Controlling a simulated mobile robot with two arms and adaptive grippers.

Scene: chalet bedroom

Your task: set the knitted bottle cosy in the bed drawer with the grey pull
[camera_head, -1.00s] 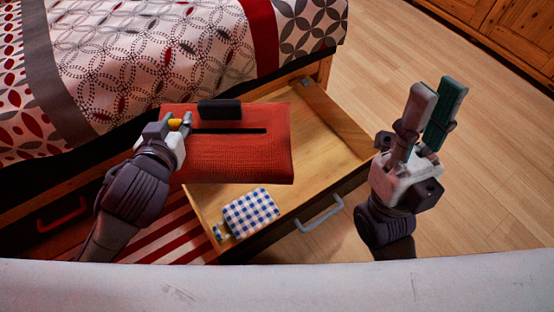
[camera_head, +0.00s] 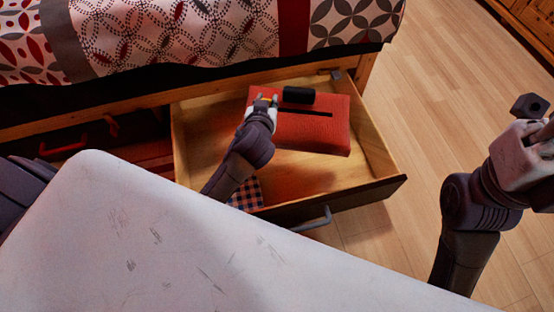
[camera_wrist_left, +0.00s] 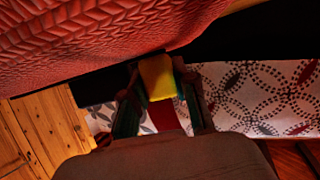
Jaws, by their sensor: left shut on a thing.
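The knitted bottle cosy (camera_head: 318,137) is a red, flat block with a dark slot and a black piece at its far edge. My left gripper (camera_head: 266,100) is shut on a yellow tab at the cosy's left end. The tab (camera_wrist_left: 157,77) shows between the fingers in the left wrist view, below the cosy's red knit (camera_wrist_left: 95,38). The cosy is over the open bed drawer (camera_head: 385,190) with the grey pull (camera_head: 314,221); whether it touches the floor of the drawer I cannot tell.
A blue-and-white checked item (camera_head: 246,193) lies in the drawer's front left, partly hidden by my arm. Another drawer with a red pull (camera_head: 64,148) is to the left. The patterned bed (camera_head: 185,35) stands behind. Wooden floor (camera_head: 430,110) is clear to the right.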

